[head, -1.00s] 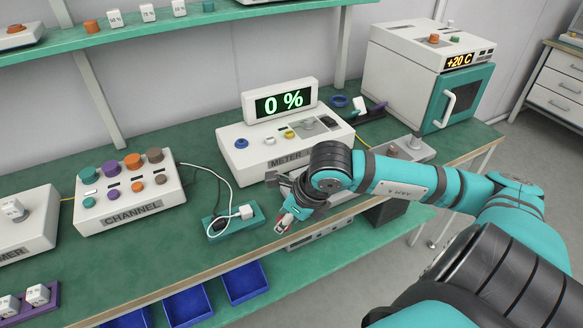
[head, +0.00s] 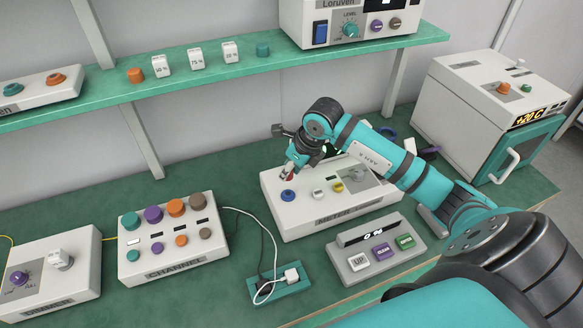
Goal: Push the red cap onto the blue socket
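The white METER box (head: 330,222) stands on the green bench with the blue socket (head: 288,195) at the left of its top face. My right gripper (head: 290,171) is above and just behind the blue socket in the picture, pointing down. A small red part, the red cap (head: 291,168), shows between its fingertips, and the gripper seems shut on it. The cap is mostly hidden by the fingers. A small gap shows between the fingertips and the blue socket. My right arm covers the back of the METER box and its display. My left gripper is not in view.
A grey box (head: 352,258) with UP and other buttons stands in front of the METER. A green block with a white plug and cables (head: 280,289) lies to its left. The CHANNEL box (head: 170,264) is further left. A shelf (head: 215,70) runs above the bench.

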